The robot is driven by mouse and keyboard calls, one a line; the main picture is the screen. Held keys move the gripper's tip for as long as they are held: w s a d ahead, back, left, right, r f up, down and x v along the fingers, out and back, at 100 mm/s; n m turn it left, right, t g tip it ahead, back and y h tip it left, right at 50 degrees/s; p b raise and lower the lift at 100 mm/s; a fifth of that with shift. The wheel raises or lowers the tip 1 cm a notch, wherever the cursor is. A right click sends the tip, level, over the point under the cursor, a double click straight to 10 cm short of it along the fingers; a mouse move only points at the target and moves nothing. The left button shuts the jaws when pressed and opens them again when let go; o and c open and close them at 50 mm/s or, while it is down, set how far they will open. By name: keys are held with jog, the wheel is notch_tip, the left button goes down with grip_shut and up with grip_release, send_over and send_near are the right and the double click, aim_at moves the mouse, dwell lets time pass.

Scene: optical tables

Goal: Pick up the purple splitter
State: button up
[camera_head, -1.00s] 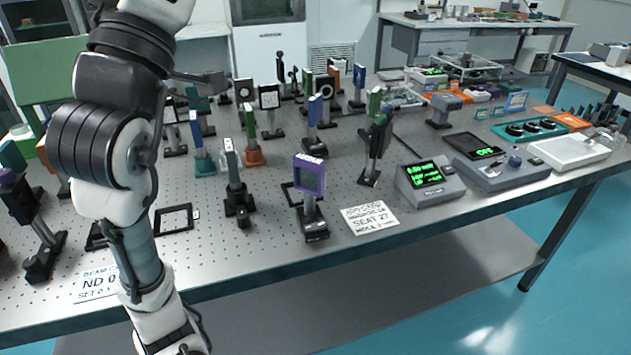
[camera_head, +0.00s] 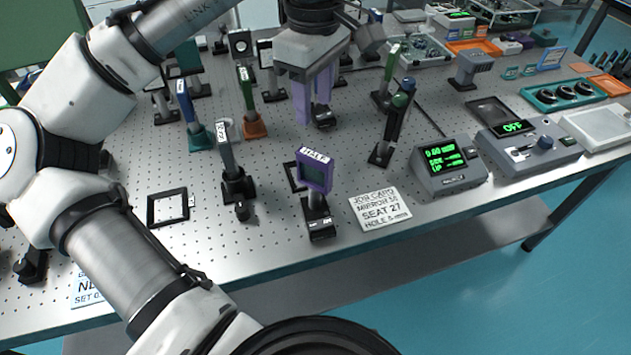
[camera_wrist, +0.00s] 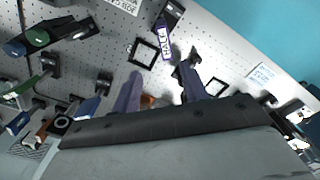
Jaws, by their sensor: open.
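The purple splitter (camera_head: 315,172) stands upright on a black post and base near the table's front edge, with a white "HALF" label on its top edge. In the wrist view the splitter (camera_wrist: 165,41) is seen from above, just beyond the fingertips and between their lines. My gripper (camera_head: 313,112) points down, behind and above the splitter in the head view. In the wrist view its two fingers (camera_wrist: 160,72) are spread, with nothing between them but table and a small frame beyond.
A job card (camera_head: 380,208) lies right of the splitter, and a grey meter (camera_head: 450,165) stands farther right. A grey-topped mount (camera_head: 232,165) stands to the left, a tall dark post (camera_head: 393,125) to the right. An empty black frame (camera_head: 168,207) lies flat at left.

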aim_at(317, 156)
jog(key=f, duration=0.8)
jog(key=shift+s+p, duration=0.2)
jog(key=shift+p, duration=0.2)
jog(key=shift+s+d+f+p, duration=0.15)
jog(key=shift+f+p, duration=0.1)
jog(key=shift+f, duration=0.7)
jog(key=shift+s+f+p, duration=0.2)
jog(key=shift+f+p, duration=0.05)
jog(key=shift+f, duration=0.7)
jog(key=shift+s+d+f+p, duration=0.15)
jog(key=shift+f+p, duration=0.1)
jog(key=shift+f, duration=0.7)
jog(key=shift+a, duration=0.1)
grip_shut()
jog(key=shift+r, duration=0.1)
